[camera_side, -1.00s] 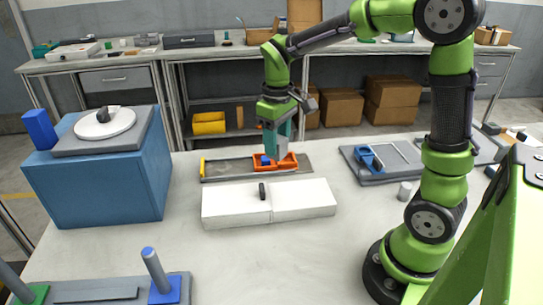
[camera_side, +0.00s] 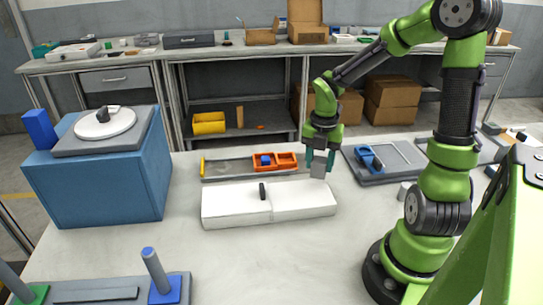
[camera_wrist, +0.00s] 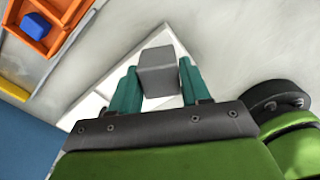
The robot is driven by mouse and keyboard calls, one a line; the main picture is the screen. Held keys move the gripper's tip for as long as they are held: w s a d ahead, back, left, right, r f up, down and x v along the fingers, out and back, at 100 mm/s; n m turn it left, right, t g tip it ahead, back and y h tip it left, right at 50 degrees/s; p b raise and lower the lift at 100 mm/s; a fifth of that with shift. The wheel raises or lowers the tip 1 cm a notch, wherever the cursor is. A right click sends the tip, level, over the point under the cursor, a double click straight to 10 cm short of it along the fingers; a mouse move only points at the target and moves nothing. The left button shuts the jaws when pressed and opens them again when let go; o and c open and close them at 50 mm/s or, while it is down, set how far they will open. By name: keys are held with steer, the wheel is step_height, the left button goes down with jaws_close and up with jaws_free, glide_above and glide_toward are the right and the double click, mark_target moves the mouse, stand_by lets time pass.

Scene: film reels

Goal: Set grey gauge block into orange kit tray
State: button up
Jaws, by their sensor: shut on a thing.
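The orange kit tray (camera_side: 287,162) lies on a grey strip behind the white boxes and has a blue block (camera_side: 265,160) in it. The tray shows in part at the upper left of the wrist view (camera_wrist: 44,44). My gripper (camera_side: 319,162) is shut on a grey gauge block (camera_side: 318,171), right of the tray and above the table. In the wrist view the grey block (camera_wrist: 157,72) sits between the two teal fingers. Whether its underside touches anything is hard to tell.
Two white boxes (camera_side: 235,205) with a small dark handle stand in front of the tray. A blue cabinet (camera_side: 105,175) is at the left. A grey board with a blue clamp (camera_side: 369,158) lies at the right.

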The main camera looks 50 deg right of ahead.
steer(key=n, duration=0.4)
steer(key=shift+a+f+n, duration=0.1)
steer(key=shift+f+n, duration=0.2)
steer(key=shift+f, duration=0.05)
steer(key=shift+n, duration=0.3)
steer(key=shift+w, duration=0.25)
steer(key=w+d, duration=0.2)
steer(key=w, duration=0.2)
steer(key=w+d+f, duration=0.1)
steer(key=w+d, duration=0.1)
steer(key=w, duration=0.3)
steer(key=w+d, duration=0.2)
steer(key=w, duration=0.2)
steer(key=shift+w+d+f, duration=0.15)
steer(key=shift+w+f, duration=0.1)
steer(key=shift+w, duration=0.1)
steer(key=shift+w+f, duration=0.2)
steer(key=shift+f, duration=1.6)
steer(key=shift+f, duration=0.15)
